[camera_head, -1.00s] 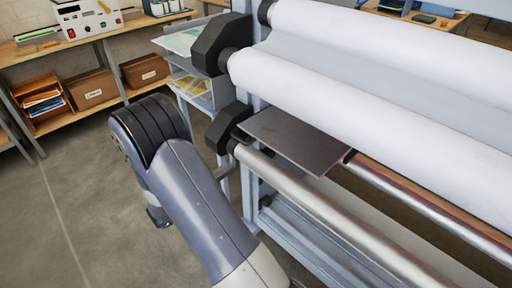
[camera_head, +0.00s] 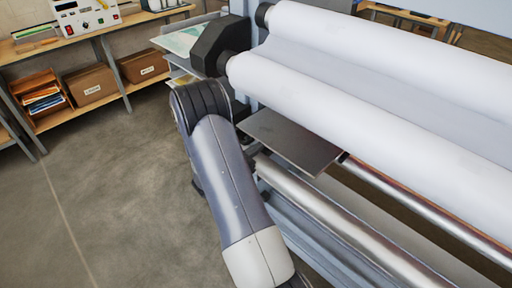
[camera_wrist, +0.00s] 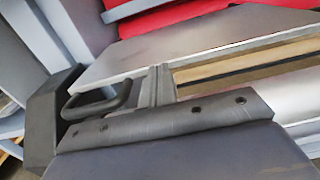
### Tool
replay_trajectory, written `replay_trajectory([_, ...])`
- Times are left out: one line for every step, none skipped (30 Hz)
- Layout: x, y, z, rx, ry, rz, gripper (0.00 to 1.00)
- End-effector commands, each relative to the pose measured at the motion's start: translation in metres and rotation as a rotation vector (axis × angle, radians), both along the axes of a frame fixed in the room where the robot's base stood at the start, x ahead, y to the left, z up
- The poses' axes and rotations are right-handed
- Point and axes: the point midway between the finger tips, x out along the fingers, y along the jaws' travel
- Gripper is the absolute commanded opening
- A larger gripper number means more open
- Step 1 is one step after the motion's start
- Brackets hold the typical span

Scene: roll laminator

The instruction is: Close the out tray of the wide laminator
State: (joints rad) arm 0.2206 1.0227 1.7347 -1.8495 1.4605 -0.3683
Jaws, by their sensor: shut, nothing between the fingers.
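The out tray appears to be the flat dark grey plate (camera_head: 290,140) jutting out below the white rolls of the wide laminator (camera_head: 350,95). It stands out roughly level, above the lower metal roller. In the wrist view, a dark grey panel with a bolted strip along its edge (camera_wrist: 180,155) fills the bottom; it looks like this tray, seen close. A black loop handle (camera_wrist: 100,105) shows behind the strip, on the left. My arm hangs just left of the tray in the head view and hides part of the frame there. My gripper's fingers show in neither view.
Black end blocks (camera_head: 215,45) stick out at the laminator's left end. The lower metal roller (camera_head: 340,220) runs below the tray. Shelves with cardboard boxes (camera_head: 90,84) stand at the back left. The floor (camera_head: 110,190) on the left is clear.

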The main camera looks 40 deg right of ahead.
Motion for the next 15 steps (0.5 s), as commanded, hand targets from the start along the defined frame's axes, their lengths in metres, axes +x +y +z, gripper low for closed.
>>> replay_trajectory([0.0, 0.0, 0.0, 0.0, 0.0, 0.0, 0.0])
replay_trajectory([0.0, 0.0, 0.0, 0.0, 0.0, 0.0, 0.0])
replay_trajectory([0.0, 0.0, 0.0, 0.0, 0.0, 0.0, 0.0])
replay_trajectory([0.0, 0.0, 0.0, 0.0, 0.0, 0.0, 0.0])
replay_trajectory([0.0, 0.0, 0.0, 0.0, 0.0, 0.0, 0.0])
replay_trajectory([0.0, 0.0, 0.0, 0.0, 0.0, 0.0, 0.0])
replay_trajectory([0.0, 0.0, 0.0, 0.0, 0.0, 0.0, 0.0])
replay_trajectory([0.0, 0.0, -0.001, 0.0, 0.0, 0.0, 0.0])
replay_trajectory([0.0, -0.002, -0.001, 0.0, -0.001, -0.001, 0.0])
replay_trajectory([0.0, -0.005, -0.002, 0.0, -0.001, -0.002, 0.0])
replay_trajectory([0.0, -0.008, -0.002, 0.001, -0.002, -0.003, 0.0])
replay_trajectory([0.001, -0.014, -0.004, 0.002, -0.002, -0.004, 0.0])
replay_trajectory([0.001, -0.02, -0.004, 0.002, -0.003, -0.005, 0.0])
replay_trajectory([0.001, -0.027, -0.005, 0.001, -0.003, -0.006, 0.0])
replay_trajectory([0.002, -0.038, -0.005, 0.001, -0.005, -0.007, 0.0])
